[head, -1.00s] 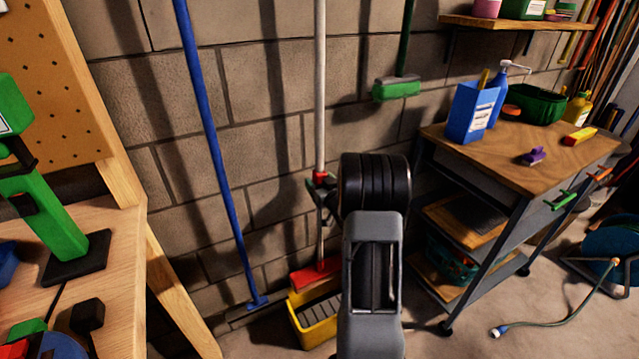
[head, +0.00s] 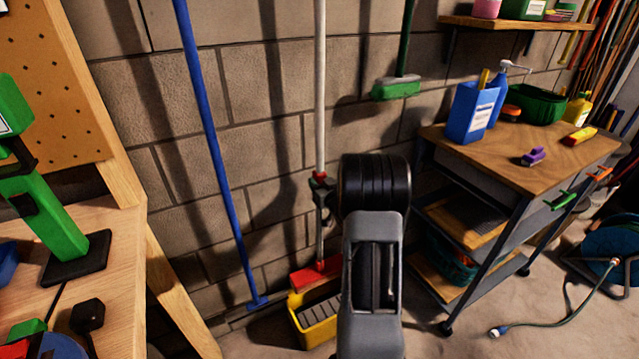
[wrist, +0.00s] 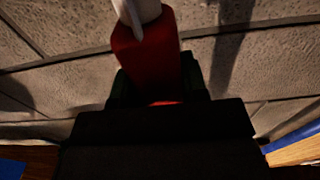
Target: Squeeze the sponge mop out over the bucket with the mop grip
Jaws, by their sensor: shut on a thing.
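The sponge mop stands nearly upright by the block wall, with a white pole (head: 320,80), a red mop grip (head: 320,176) and a red head (head: 316,274). Its head is at the back of the yellow bucket (head: 318,337); I cannot tell whether it touches the bucket or how far the sponge is pressed. My gripper (head: 322,190) is shut on the red mop grip, partly hidden behind my arm. In the wrist view the red grip (wrist: 146,55) sits between the dark jaws, with the pale pole above it.
A blue pole (head: 215,150) leans on the wall to the left. A workbench (head: 120,235) is at the left. A wheeled cart (head: 540,165) with bottles stands at the right. A green-headed broom (head: 397,90) hangs on the wall.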

